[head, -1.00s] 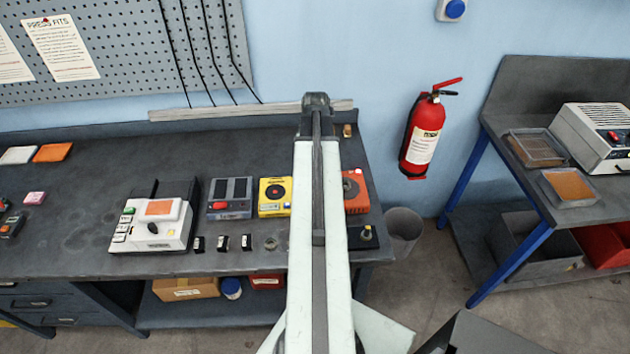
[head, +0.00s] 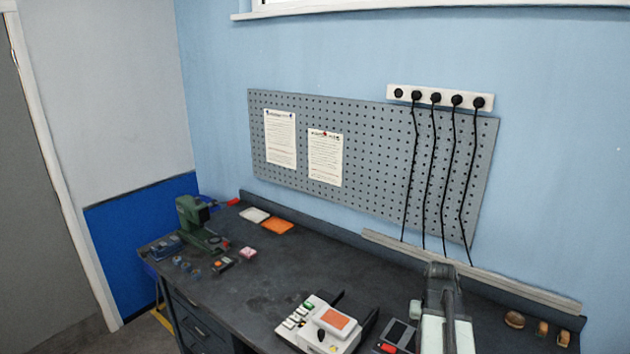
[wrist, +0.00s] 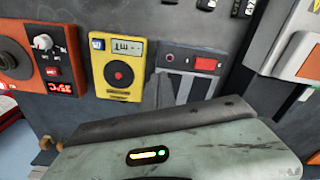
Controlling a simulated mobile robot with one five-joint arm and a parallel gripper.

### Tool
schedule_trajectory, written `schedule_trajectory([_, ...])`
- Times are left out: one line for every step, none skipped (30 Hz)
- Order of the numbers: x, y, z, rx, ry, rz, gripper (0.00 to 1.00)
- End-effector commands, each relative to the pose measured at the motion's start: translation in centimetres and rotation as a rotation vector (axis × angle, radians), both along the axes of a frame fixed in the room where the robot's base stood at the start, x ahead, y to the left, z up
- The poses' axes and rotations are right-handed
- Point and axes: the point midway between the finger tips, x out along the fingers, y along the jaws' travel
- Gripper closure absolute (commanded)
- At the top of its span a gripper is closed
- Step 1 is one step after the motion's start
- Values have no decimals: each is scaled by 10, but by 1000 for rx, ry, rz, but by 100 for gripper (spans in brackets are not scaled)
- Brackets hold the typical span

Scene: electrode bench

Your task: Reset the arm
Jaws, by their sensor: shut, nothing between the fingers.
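My gripper (wrist: 160,120) shows in the wrist view as a dark scuffed part beyond a pale green housing with a small lit indicator. It is shut and empty. Beyond it are a yellow unit (wrist: 122,72), a grey unit with a red button (wrist: 192,72) and an orange unit (wrist: 18,60). In the head view my arm rises from the bottom, right of centre, over the bench (head: 300,265). My fingertips cannot be made out there.
A white device with an orange pad (head: 325,325) stands left of my arm. A green machine (head: 195,222) is at the far left. Small brown items (head: 515,320) sit at the back right. Cables (head: 430,170) hang on the pegboard (head: 375,150). The middle left of the bench is mostly clear.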

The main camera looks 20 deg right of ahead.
Motion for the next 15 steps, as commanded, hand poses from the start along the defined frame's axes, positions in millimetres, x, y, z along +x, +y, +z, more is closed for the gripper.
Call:
schedule_trajectory([22, 44, 0, -3, -4, 81, 100])
schedule_trajectory([34, 68, 0, -4, -8, 124, 100])
schedule_trajectory([47, 100, 0, -6, -11, 180, 100])
schedule_trajectory([55, 123, 0, -8, -15, 220, 100])
schedule_trajectory([62, 145, 0, -8, -17, 259, 100])
schedule_trajectory([69, 173, 0, -9, -21, 306, 100])
schedule_trajectory([73, 192, 0, -10, -23, 338, 100])
schedule_trajectory([76, 209, 0, -10, -25, 368, 100])
schedule_trajectory([79, 231, 0, -11, -28, 406, 100])
schedule_trajectory([81, 247, 0, -11, -30, 432, 100])
schedule_trajectory([82, 261, 0, -11, -31, 456, 100])
schedule_trajectory([83, 281, 0, -11, -35, 490, 100])
schedule_trajectory([83, 296, 0, -12, -37, 515, 100])
schedule_trajectory([83, 309, 0, -11, -39, 538, 100])
schedule_trajectory([82, 327, 0, -11, -41, 568, 100])
